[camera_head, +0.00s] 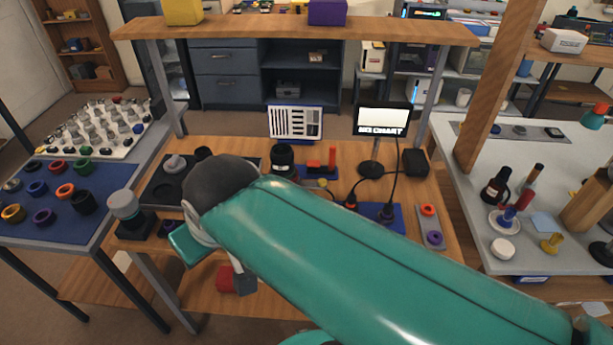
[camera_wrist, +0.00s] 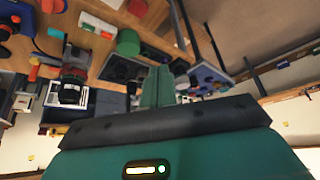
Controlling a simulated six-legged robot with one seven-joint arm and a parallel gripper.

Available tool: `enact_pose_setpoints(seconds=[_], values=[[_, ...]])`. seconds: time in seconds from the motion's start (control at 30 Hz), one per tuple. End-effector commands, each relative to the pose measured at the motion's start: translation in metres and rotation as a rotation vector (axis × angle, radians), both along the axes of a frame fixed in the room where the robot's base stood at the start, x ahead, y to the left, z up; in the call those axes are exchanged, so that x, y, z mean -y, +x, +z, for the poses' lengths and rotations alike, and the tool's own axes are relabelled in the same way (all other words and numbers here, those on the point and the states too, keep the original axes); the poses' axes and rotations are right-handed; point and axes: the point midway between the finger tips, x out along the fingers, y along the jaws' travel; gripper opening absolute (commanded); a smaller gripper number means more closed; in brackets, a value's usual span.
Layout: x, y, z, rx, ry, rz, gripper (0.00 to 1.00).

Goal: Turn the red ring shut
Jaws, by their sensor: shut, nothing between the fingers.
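A red ring (camera_head: 57,165) lies on the blue mat at the left in the head view, among rings of several colours. An orange-red ring (camera_head: 65,191) lies near it; I cannot tell which ring the task means. A black lens-like cylinder (camera_head: 282,158) stands on the middle bench, and a similar black cylinder shows in the wrist view (camera_wrist: 73,90). My gripper (camera_wrist: 162,72) shows as green fingers in the wrist view, shut and empty, with no ring seen touching them. In the head view my arm hides part of the bench, and the fingertips are not clear.
The wooden bench (camera_head: 330,197) carries a lit screen (camera_head: 382,121), a tool panel (camera_head: 296,122) and a black box (camera_head: 415,162). A grey side table (camera_head: 560,262) is at the right. A wooden shelf beam (camera_head: 270,29) spans above the bench.

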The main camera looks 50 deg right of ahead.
Motion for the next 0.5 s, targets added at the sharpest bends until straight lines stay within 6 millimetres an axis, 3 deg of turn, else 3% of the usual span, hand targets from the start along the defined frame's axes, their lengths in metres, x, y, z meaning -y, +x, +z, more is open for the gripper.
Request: enact_pose_setpoints(seconds=[0.27, 0.37, 0.5], values=[[0.005, 0.003, 0.001, -0.013, 0.001, -0.009, 0.00], [0.013, 0.010, 0.001, -0.043, 0.004, -0.023, 0.00], [0.039, 0.025, 0.002, -0.102, 0.020, -0.045, 0.00]])
